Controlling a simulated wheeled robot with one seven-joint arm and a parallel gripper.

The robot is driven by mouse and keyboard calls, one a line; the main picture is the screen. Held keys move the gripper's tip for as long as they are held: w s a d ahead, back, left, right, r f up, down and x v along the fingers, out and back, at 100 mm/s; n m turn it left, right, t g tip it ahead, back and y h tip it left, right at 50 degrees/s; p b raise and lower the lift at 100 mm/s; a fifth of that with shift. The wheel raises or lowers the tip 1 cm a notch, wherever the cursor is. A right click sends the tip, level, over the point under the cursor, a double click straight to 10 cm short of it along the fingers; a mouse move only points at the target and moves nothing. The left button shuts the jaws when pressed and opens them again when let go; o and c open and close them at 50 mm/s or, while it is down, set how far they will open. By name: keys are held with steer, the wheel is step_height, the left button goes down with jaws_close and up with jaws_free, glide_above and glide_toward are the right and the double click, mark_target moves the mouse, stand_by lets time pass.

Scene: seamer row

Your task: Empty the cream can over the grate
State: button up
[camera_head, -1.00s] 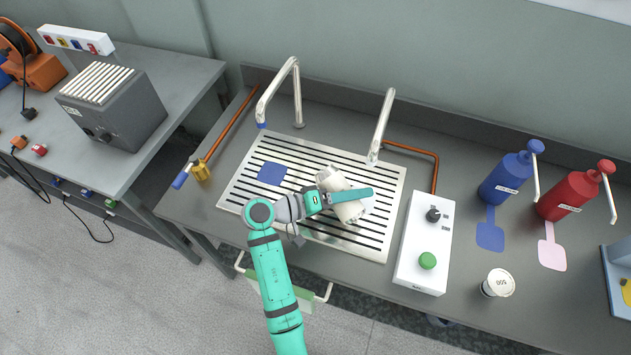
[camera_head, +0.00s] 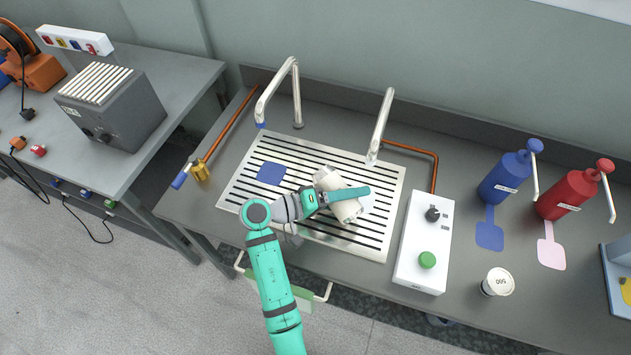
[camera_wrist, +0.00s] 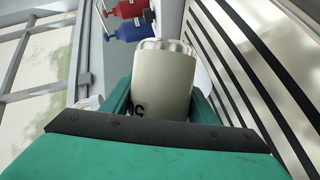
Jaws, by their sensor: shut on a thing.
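The cream can (camera_head: 341,194) is held in my gripper (camera_head: 345,196), tilted over the slotted metal grate (camera_head: 252,198). In the head view one teal finger crosses the can's front. The wrist view shows the can (camera_wrist: 163,80) between both teal fingers, with dark printing partly hidden low on its side and a metal rim at its far end. My gripper is shut on the can. The can's inside is hidden, and I see no liquid running from it. A pale round patch (camera_head: 367,203) shows on the grate beside the can; I cannot tell what it is.
Two bent metal taps (camera_head: 297,90) and (camera_head: 381,125) rise behind the grate. A white control box (camera_head: 420,270) with a green button stands right of it. A small white can (camera_head: 497,282), a blue bottle (camera_head: 507,180) and a red bottle (camera_head: 572,192) stand further right.

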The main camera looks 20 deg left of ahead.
steer(key=shift+w+d, duration=0.1)
steer(key=shift+d, duration=0.45)
steer(key=shift+a, duration=0.45)
steer(key=shift+d, duration=0.1)
steer(key=shift+d, duration=0.1)
steer(key=shift+w+n, duration=0.1)
steer(key=shift+n, duration=0.3)
steer(key=shift+a, duration=0.25)
steer(key=shift+a, duration=0.2)
steer(key=shift+h, duration=0.3)
